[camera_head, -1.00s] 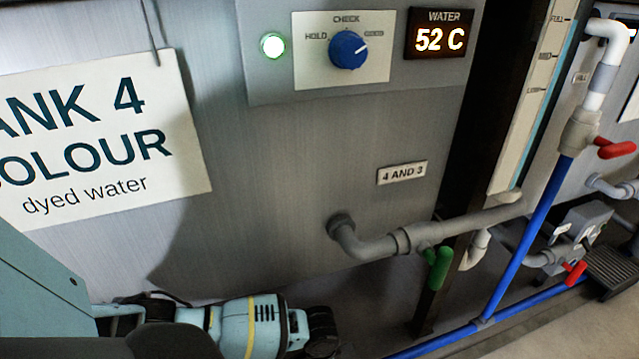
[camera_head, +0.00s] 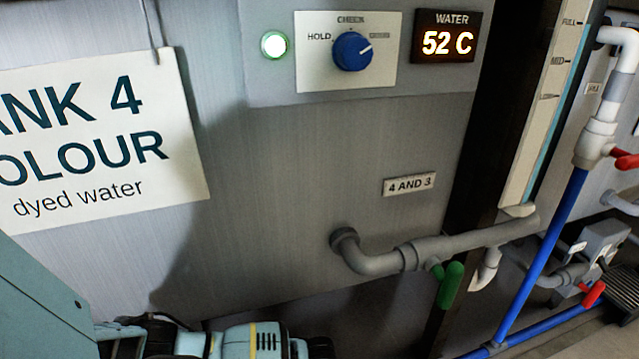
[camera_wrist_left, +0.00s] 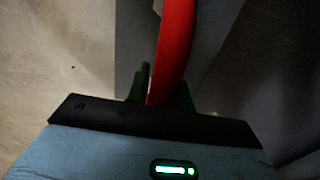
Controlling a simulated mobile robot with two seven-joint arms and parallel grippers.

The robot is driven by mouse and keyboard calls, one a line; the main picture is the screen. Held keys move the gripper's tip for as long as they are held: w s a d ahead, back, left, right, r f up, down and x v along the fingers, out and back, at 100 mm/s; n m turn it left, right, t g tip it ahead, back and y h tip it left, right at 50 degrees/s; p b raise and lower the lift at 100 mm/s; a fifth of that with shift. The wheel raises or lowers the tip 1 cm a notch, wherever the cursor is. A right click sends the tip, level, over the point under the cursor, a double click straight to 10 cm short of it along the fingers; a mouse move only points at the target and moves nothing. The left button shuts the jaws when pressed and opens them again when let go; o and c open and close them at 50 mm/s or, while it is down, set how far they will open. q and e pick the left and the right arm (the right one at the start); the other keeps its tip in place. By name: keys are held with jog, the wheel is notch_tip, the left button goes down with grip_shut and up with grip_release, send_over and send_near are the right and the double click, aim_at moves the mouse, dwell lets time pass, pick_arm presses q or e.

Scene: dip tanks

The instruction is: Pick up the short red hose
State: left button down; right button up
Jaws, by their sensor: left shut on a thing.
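In the left wrist view, a red hose (camera_wrist_left: 177,40) runs up from between the dark fingers of my left gripper (camera_wrist_left: 161,92) and out of the top edge. The left gripper is shut on the hose. The hose's far end is out of view, so its full length cannot be told. In the head view my left arm crosses the bottom left, and its fingers and the hose do not show. My right gripper is in neither view.
The metal tank wall with its sign (camera_head: 95,140) and blue knob (camera_head: 352,51) stands close ahead. A grey pipe (camera_head: 375,263) with a green valve handle (camera_head: 450,286) juts out low. A blue pipe (camera_head: 545,250) and red handles (camera_head: 593,293) are at the right.

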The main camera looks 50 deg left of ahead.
pick_arm(q)
jog(key=shift+r, duration=0.2)
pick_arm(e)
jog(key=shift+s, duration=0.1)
